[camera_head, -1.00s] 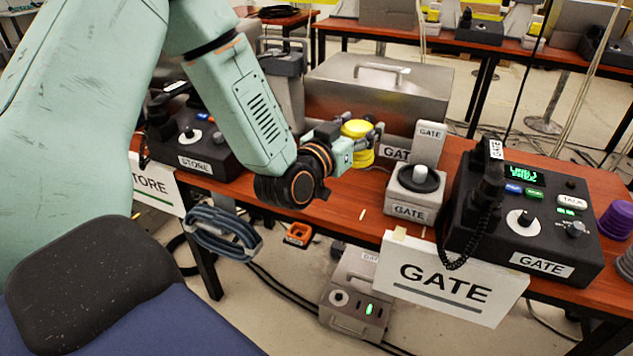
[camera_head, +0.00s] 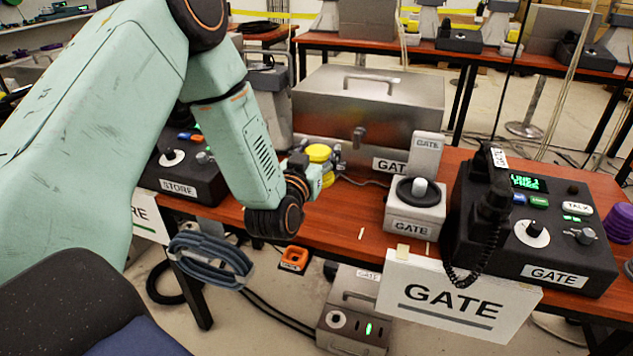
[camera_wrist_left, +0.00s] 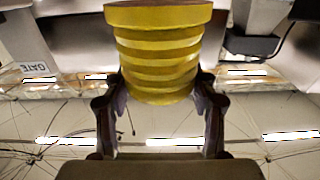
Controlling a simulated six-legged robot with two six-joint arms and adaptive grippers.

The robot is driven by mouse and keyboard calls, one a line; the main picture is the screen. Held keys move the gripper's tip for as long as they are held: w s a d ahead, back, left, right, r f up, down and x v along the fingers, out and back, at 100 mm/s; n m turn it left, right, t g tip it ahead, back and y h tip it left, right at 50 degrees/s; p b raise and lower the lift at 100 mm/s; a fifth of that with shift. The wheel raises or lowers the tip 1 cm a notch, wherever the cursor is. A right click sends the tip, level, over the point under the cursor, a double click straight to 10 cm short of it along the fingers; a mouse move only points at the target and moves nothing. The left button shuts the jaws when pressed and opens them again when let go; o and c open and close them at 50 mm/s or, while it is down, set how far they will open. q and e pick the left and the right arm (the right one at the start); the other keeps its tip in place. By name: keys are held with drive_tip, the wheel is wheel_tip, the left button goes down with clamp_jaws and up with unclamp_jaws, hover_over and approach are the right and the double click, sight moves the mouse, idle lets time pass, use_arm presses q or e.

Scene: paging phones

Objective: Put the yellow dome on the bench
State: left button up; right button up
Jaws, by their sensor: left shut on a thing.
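The yellow dome (camera_head: 319,153) is a ribbed, stepped yellow piece, held at the end of my left arm in the head view. My left gripper (camera_head: 322,170) is shut on it, in front of the metal case. In the left wrist view the dome (camera_wrist_left: 160,60) sits between the two dark fingers, its wide flat end at the top of the picture. The bench (camera_head: 340,230) is the reddish-brown table top below and around the gripper. I cannot tell whether the dome touches the bench; the gripper hides its lower part. My right gripper is not in view.
A metal case (camera_head: 370,105) stands behind the gripper. A GATE box with a black ring (camera_head: 415,205) stands right of it, then a black GATE phone console (camera_head: 535,225). A STORE console (camera_head: 185,170) is at left. A purple ribbed piece (camera_head: 619,222) lies at far right.

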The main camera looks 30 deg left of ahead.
use_arm(q)
drive_tip(key=shift+a+f, duration=0.2)
drive_tip(key=shift+f, duration=0.65)
drive_tip(key=f, duration=0.1)
drive_tip(key=f+b, duration=0.1)
drive_tip(key=shift+s+d+f+b, duration=0.1)
drive_tip(key=shift+d+f+b, duration=0.15)
drive_tip(key=shift+f+b, duration=0.15)
drive_tip(key=shift+a+f, duration=0.1)
drive_tip(key=shift+f, duration=0.2)
drive_tip(key=shift+w+a, duration=0.1)
drive_tip(key=shift+w, duration=0.1)
drive_tip(key=shift+s+r, duration=0.1)
drive_tip(key=shift+f, duration=0.35)
drive_tip(key=shift+s+f+b, duration=0.15)
drive_tip(key=shift+s+b, duration=0.05)
drive_tip(key=shift+b, duration=0.15)
